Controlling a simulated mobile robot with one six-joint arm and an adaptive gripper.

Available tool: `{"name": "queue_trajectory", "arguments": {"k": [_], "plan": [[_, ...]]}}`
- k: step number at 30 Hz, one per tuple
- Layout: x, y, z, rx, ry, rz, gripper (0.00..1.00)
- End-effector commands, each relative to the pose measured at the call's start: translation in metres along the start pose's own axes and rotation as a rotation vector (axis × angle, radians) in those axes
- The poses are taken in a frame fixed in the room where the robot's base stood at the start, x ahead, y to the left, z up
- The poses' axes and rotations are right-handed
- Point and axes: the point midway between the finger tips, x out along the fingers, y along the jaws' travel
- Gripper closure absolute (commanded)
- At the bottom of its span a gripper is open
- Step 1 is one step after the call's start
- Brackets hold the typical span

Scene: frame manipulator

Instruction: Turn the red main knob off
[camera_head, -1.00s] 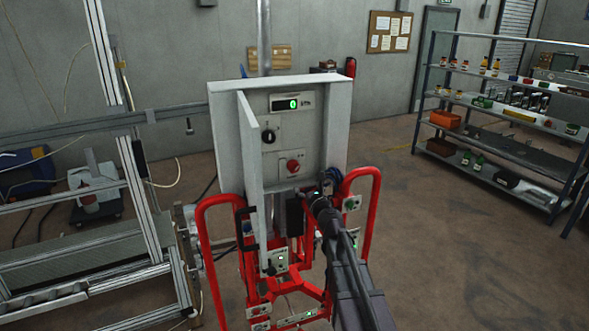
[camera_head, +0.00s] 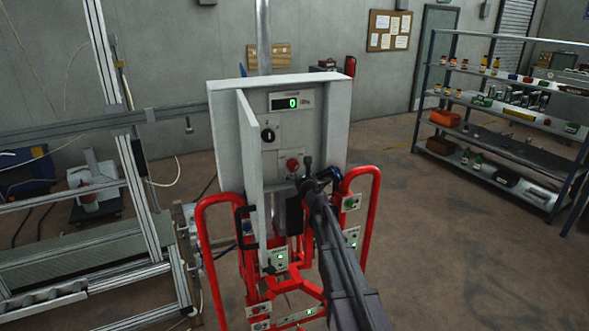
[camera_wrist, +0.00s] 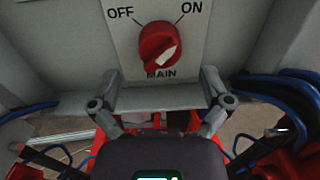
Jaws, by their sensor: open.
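The red main knob (camera_wrist: 158,44) is on a white plate inside the cabinet in the wrist view. OFF is printed at its upper left, ON at its upper right and MAIN below. A pale strip crosses its lower right face; I cannot tell for sure which label it marks. In the head view the knob (camera_head: 292,165) sits low in the open cabinet (camera_head: 338,130). My gripper (camera_wrist: 161,77) is open and empty, its fingertips below and to either side of the knob, apart from it. In the head view my gripper (camera_head: 306,173) is just right of and below the knob.
The cabinet door (camera_head: 252,165) stands open left of the knob. A black switch (camera_head: 268,135) and a green-lit display (camera_head: 292,102) are above it. Red frame bars (camera_head: 368,225) flank my arm. Blue cables (camera_wrist: 265,95) run along the cabinet's side in the wrist view.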

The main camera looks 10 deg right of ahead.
Motion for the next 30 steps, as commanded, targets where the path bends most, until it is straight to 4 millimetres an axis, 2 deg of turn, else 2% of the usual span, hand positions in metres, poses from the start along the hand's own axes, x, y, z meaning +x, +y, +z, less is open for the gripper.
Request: {"name": "queue_trajectory", "arguments": {"k": [1, 3, 9, 22, 30], "plan": [[0.011, -0.001, 0.000, 0.000, 0.000, 0.000, 0.02], [0.019, -0.001, 0.000, 0.000, 0.000, 0.000, 0.02], [0.034, 0.000, 0.000, 0.000, 0.000, -0.001, 0.02], [0.037, 0.001, 0.000, 0.000, 0.000, 0.000, 0.02], [0.037, 0.001, 0.000, 0.000, 0.000, 0.000, 0.82]]}}
